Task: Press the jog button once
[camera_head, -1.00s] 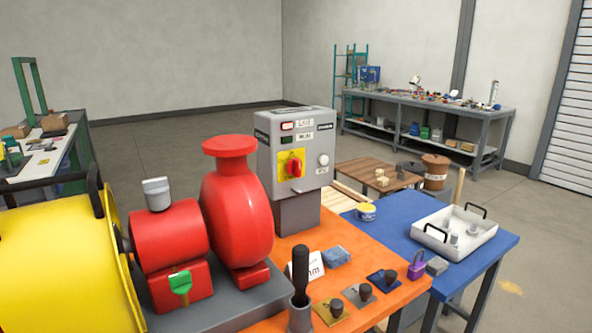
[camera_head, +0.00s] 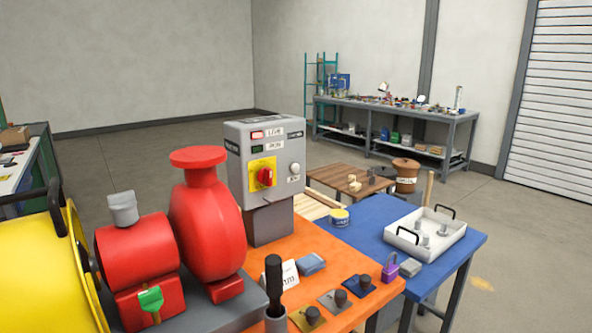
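The grey control box (camera_head: 266,165) stands on a post on the orange table. Its front has a lit red lamp (camera_head: 257,135) labelled LIVE, a dark green lamp labelled RUN, and a red rotary switch (camera_head: 265,177) on a yellow plate. A round white button (camera_head: 295,168) sits at the right of the switch with a small label under it, too small to read; it looks like the jog button. Neither of my grippers shows in the head view.
The red pump (camera_head: 207,225) and yellow motor guard (camera_head: 35,270) fill the left. A black-handled tool (camera_head: 274,280), small knobbed plates (camera_head: 333,300) and a purple padlock (camera_head: 390,267) lie in front. A white tray (camera_head: 428,247) stands on the blue table (camera_head: 360,222).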

